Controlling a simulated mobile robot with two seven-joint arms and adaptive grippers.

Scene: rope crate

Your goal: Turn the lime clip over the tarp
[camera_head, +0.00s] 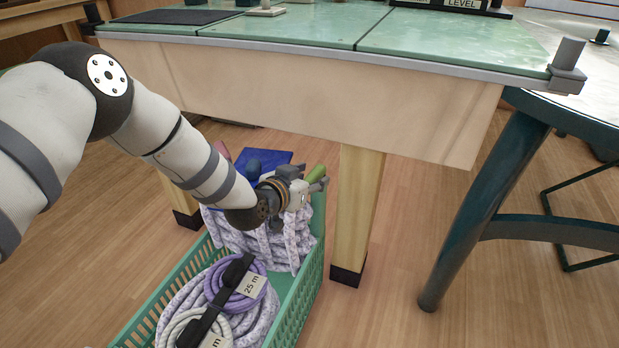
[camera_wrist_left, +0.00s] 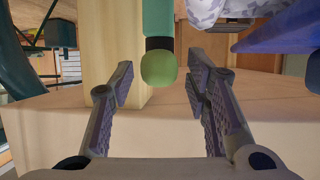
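The lime clip (camera_head: 316,173) shows as a small green rounded piece just beyond my left gripper (camera_head: 313,186), at the far end of the crate. In the left wrist view its rounded lime end (camera_wrist_left: 158,69) sits between the spread fingers of my left gripper (camera_wrist_left: 160,84), with gaps on both sides. The fingers are open and hold nothing. The blue tarp (camera_head: 278,158) lies at the crate's far end, partly hidden behind my left arm; it also shows at upper right in the left wrist view (camera_wrist_left: 280,32). My right gripper is not in view.
The green crate (camera_head: 310,272) holds coiled white-purple rope (camera_head: 282,245), a purple coil (camera_head: 248,296) and tagged "25 m" rope. A wooden bench leg (camera_head: 356,215) stands close right of the crate, under the bench top (camera_head: 440,38).

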